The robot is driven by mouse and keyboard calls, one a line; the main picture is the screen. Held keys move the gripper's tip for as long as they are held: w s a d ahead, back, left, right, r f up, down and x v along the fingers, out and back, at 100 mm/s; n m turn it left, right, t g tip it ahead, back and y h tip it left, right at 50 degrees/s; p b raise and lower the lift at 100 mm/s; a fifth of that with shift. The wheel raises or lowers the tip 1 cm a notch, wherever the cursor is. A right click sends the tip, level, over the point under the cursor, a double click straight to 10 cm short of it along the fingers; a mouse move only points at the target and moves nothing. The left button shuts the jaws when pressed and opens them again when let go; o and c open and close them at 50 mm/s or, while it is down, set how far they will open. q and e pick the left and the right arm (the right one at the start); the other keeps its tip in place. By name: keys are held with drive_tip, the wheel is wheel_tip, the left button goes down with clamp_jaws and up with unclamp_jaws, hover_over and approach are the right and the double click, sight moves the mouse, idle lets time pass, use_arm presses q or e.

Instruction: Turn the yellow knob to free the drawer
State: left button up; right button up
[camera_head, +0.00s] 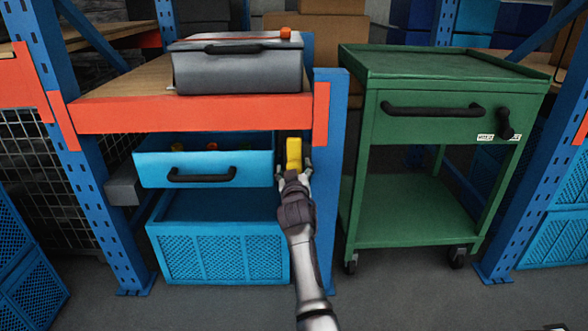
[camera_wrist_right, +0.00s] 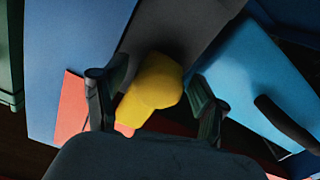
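The yellow knob (camera_head: 293,153) is on a dark panel to the right of the blue drawer, under the orange shelf beam. It also shows in the right wrist view (camera_wrist_right: 157,82), between the two fingers. My right gripper (camera_head: 294,172) is at the knob, with its fingers apart on either side of it. In the wrist view the fingers (camera_wrist_right: 155,105) show gaps to the knob, so I see no grip. The blue drawer (camera_head: 250,168) has a black handle (camera_head: 202,175) and stands a little forward, with small coloured items visible inside. My left gripper is not in view.
A blue rack post (camera_head: 329,200) stands just right of my right gripper. A grey toolbox (camera_head: 238,72) sits on the shelf above. A blue crate (camera_head: 219,252) is below the drawer. A green cart (camera_head: 425,120) stands to the right. Open floor lies in front.

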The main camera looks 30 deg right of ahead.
drive_tip(key=v, duration=0.7)
drive_tip(key=shift+s+a, duration=0.15)
drive_tip(key=shift+s, duration=0.1)
idle(0.4)
